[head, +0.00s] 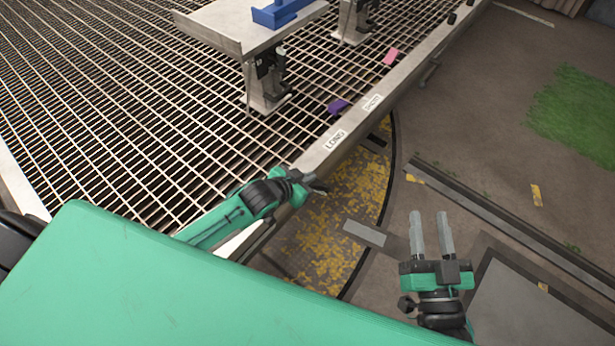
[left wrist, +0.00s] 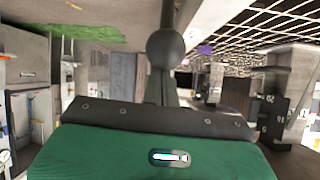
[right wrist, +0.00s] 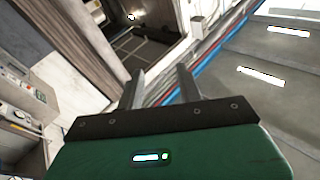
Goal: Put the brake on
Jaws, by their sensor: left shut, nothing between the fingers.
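A dark round knob (left wrist: 168,46) on a rod shows in the left wrist view, right in front of my left gripper (left wrist: 164,85); it looks like a lever handle, but I cannot tell if it belongs to the brake. My left gripper is shut and empty; whether it touches the knob I cannot tell. In the head view my left gripper (head: 315,183) is at the outer edge of the beam (head: 350,125) marked LONG. My right gripper (head: 431,234) is open and empty over the floor; its two spread fingers also show in the right wrist view (right wrist: 160,88).
A metal grating (head: 120,90) fills the upper left. A stand with a pale top plate (head: 225,30) and blue block (head: 280,12) rises from it. Purple (head: 338,106) and pink (head: 391,56) pieces lie near the beam. A rail (head: 490,222) runs across the floor at right.

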